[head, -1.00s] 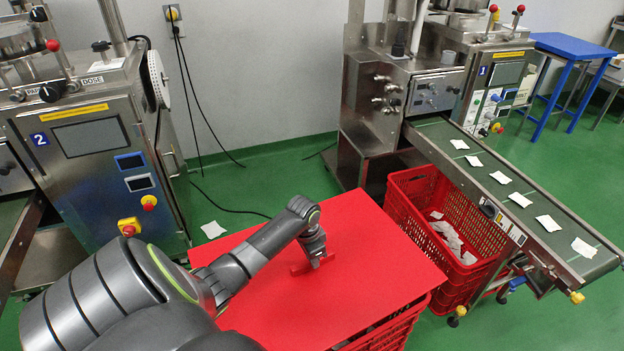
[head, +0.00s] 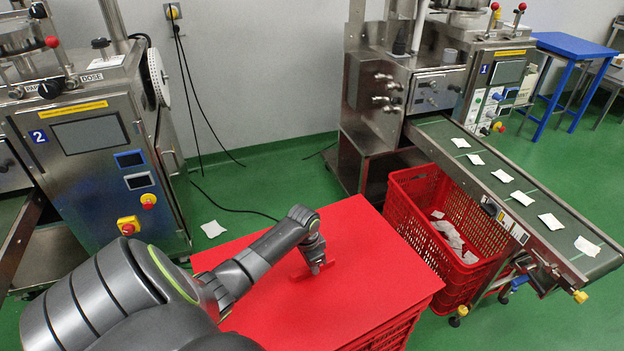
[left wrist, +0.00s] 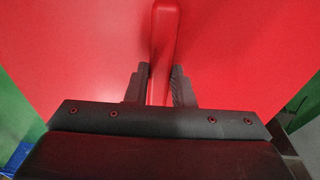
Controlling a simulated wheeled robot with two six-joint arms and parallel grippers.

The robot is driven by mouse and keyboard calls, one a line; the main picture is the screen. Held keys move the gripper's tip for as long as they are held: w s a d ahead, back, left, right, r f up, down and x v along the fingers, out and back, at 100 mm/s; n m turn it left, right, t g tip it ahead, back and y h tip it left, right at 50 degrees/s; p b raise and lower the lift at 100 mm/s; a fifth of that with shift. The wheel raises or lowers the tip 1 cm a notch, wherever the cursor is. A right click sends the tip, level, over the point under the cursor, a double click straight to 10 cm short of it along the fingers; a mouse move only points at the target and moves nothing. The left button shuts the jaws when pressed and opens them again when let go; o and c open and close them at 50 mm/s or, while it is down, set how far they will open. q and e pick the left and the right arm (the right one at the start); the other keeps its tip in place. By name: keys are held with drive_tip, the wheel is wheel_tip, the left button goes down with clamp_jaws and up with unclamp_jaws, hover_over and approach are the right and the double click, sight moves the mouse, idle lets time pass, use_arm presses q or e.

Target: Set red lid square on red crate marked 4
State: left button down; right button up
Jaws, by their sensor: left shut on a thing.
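The red lid (head: 375,250) is a flat panel with a raised bar handle (left wrist: 165,40) at its middle. It lies level over the red crate (head: 398,330), whose lattice wall shows below the lid's right front edge. Along that edge the lid appears down on the rim and roughly in line with it. The far and left rims are hidden under the lid, and no number 4 is visible. My left gripper (head: 316,268) is shut on the handle; its fingers flank the bar in the left wrist view (left wrist: 160,88). My right gripper is out of view.
Another red crate (head: 408,215) holding white teabags stands open to the right, beside the conveyor (head: 510,190). Packing machine 2 (head: 95,150) stands at left and machine 1 (head: 430,90) at the back. Green floor lies between them.

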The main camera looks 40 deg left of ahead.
sight(312, 275)
use_arm(q)
drive_tip(key=shift+f+b, duration=0.35)
drive_tip(key=shift+f, duration=0.5)
drive_tip(key=shift+p, duration=0.35)
idle(0.7)
drive_tip(key=shift+p, duration=0.65)
idle(0.5)
drive_tip(key=shift+f+b, duration=1.25)
drive_tip(key=shift+f, duration=0.8)
drive_tip(key=c, duration=1.2)
unclamp_jaws()
drive_tip(key=shift+o, duration=0.2)
drive_tip(key=shift+s, duration=0.1)
